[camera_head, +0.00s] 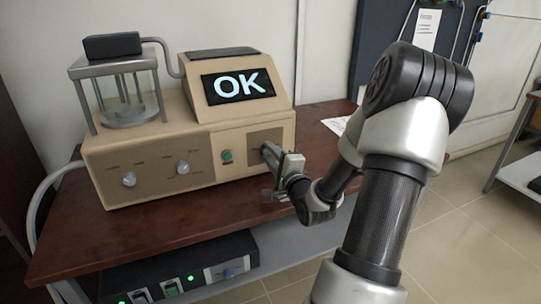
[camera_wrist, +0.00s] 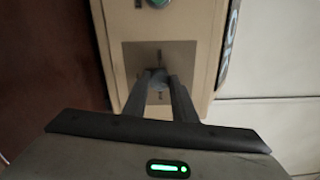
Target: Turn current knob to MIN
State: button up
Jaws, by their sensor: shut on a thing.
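A beige bench unit (camera_head: 150,160) stands on the dark red table, its screen (camera_head: 237,86) reading OK. My gripper (camera_head: 266,149) reaches its front panel at the right end. In the wrist view, my gripper (camera_wrist: 160,76) is shut on a grey round knob (camera_wrist: 159,85) set in a darker square plate (camera_wrist: 134,56). The fingers hide the knob's sides, and its pointer angle cannot be told. The panel's labels are too small to read. Two other pale knobs, the left one (camera_head: 129,179) and the middle one (camera_head: 183,167), sit untouched on the front.
A green button (camera_head: 227,156) lies just left of the held knob; it also shows in the wrist view (camera_wrist: 158,2). A glass vessel (camera_head: 128,97) stands on the unit's left. A black box with switches (camera_head: 180,272) sits below the tabletop (camera_head: 150,226). A paper (camera_head: 338,125) lies right of the unit.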

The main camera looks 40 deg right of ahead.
jog(key=n+b, duration=0.1)
jog(key=n, duration=0.1)
jog(key=n+b, duration=0.1)
jog(key=n, duration=0.2)
jog(key=shift+f+n, duration=0.2)
jog(key=shift+n, duration=0.1)
jog(key=n+b, duration=0.4)
jog(key=n, duration=0.2)
jog(key=shift+b, duration=0.3)
jog(key=n+b, duration=0.1)
jog(key=n, duration=0.3)
jog(key=shift+n, duration=0.4)
jog(key=n, duration=0.5)
jog(key=shift+d+n, duration=0.1)
jog(key=shift+n, duration=0.2)
jog(key=o, duration=1)
jog(key=shift+r, duration=0.1)
jog(key=shift+o, duration=0.2)
jog(key=shift+s, duration=0.15)
